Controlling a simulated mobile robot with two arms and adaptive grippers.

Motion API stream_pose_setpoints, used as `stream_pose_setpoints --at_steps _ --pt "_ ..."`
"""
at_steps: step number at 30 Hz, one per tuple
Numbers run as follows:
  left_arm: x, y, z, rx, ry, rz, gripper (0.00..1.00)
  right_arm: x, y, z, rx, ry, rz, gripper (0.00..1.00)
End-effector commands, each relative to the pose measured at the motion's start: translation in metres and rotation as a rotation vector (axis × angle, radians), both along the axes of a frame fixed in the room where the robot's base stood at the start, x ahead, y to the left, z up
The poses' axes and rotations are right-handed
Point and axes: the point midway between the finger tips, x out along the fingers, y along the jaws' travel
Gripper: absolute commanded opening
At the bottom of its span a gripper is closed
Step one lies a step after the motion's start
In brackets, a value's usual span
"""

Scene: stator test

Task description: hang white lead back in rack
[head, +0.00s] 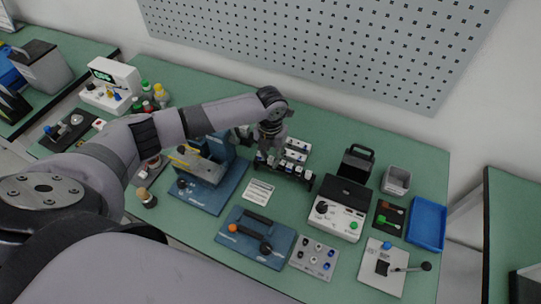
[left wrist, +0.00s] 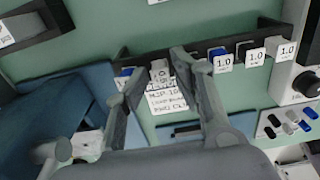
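The rack (head: 300,177) is a dark bar at the back middle of the green bench in the head view. It also crosses the top of the left wrist view (left wrist: 304,35). Several leads with white 1.0 tags sit along it, with blue (left wrist: 217,52), black (left wrist: 245,48) and white (left wrist: 274,44) heads. My left gripper (head: 267,157) is over the rack's left part. In the left wrist view its fingers (left wrist: 157,64) stand apart on either side of a pale lead head (left wrist: 160,72), with visible gaps. Whether that lead is fully seated is unclear. My right gripper is out of view.
A white printed card (head: 258,191) lies in front of the rack. A blue-based fixture (head: 208,190) stands left of it, a white-and-black tester (head: 338,210) right. A socket panel (head: 314,257) and blue tray (head: 428,224) are further right. A perforated board (head: 330,45) hangs behind.

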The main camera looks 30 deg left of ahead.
Motion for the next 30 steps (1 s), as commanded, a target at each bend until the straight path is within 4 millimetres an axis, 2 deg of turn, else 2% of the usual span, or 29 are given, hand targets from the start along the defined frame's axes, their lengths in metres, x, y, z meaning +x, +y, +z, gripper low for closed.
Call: stream_pose_setpoints --at_steps 9,13,17,24,30 --pt "-0.002 -0.001 -0.003 -0.001 0.006 -0.002 0.37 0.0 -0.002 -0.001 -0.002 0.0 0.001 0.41" --pt "-0.002 -0.001 0.005 -0.001 0.004 -0.003 0.37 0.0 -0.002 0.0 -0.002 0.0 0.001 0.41" --pt "-0.001 -0.001 0.027 -0.002 0.001 -0.002 0.37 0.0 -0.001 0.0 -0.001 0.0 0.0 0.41" --pt "-0.001 0.0 0.08 -0.001 -0.003 -0.001 0.37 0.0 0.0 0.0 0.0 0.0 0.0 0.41" --pt "-0.001 -0.001 0.11 -0.001 -0.001 -0.001 0.37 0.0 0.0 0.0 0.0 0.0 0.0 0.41"
